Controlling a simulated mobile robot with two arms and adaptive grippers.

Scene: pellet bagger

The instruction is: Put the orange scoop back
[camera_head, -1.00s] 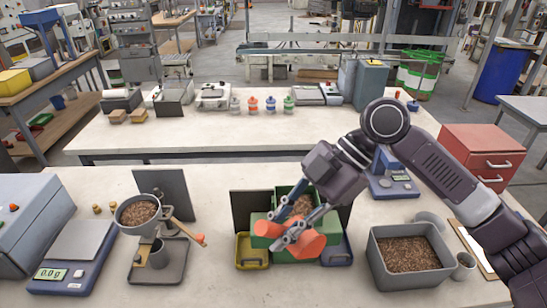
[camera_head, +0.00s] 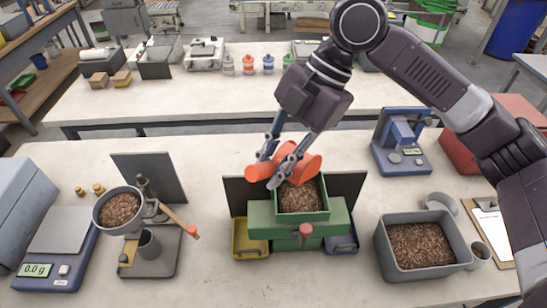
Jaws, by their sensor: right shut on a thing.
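The orange scoop (camera_head: 308,167) is held in my right gripper (camera_head: 269,170), whose fingers are shut on it. The fingers cover its middle, so orange shows on both sides of them. The scoop appears over the back edge of the green bin (camera_head: 341,222), which holds brown pellets (camera_head: 298,198). Whether the scoop touches the bin or hangs above it, I cannot tell. What is inside the scoop is hidden. My left gripper is not in view.
A grey tub (camera_head: 380,246) of pellets stands at the right, near a clipboard (camera_head: 487,224). A yellow tray (camera_head: 250,246) and a blue tray (camera_head: 343,245) flank the bin. A funnel stand (camera_head: 150,262) and a scale (camera_head: 52,250) are left. The bench front is clear.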

